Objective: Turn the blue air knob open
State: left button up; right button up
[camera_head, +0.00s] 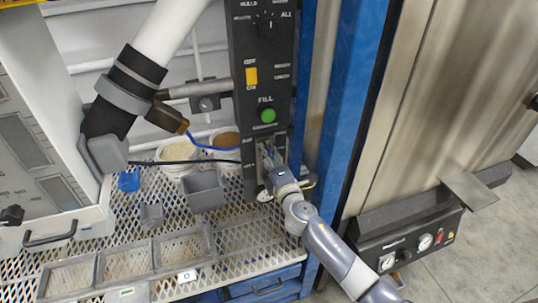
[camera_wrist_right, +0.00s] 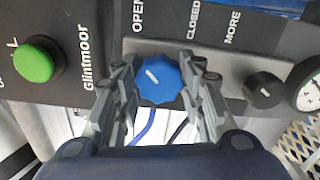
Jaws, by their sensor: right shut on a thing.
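The blue air knob (camera_wrist_right: 160,82) sits on the dark control panel in the right wrist view. Its white mark slants toward the upper left, on the side of the word OPEN. My right gripper (camera_wrist_right: 160,76) has one finger on each side of the knob and is shut on it. In the head view my right gripper (camera_head: 268,160) is at the lower part of the panel (camera_head: 263,75) and hides the knob there. My left gripper is not in view.
A green FILL button (camera_head: 267,115) and a yellow switch (camera_head: 251,76) are above the gripper. A small black knob (camera_wrist_right: 264,90) is beside the blue one. A mesh shelf (camera_head: 240,265) with grey bins is below left. A blue post (camera_head: 345,110) stands close right.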

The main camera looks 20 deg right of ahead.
dwell(0.5)
jog(key=o, duration=1.1)
jog(key=shift+a, duration=0.1)
jog(key=shift+s+f, duration=0.1)
jog(key=s, duration=1.2)
jog(key=shift+d, duration=0.25)
jog(key=shift+w, duration=0.1)
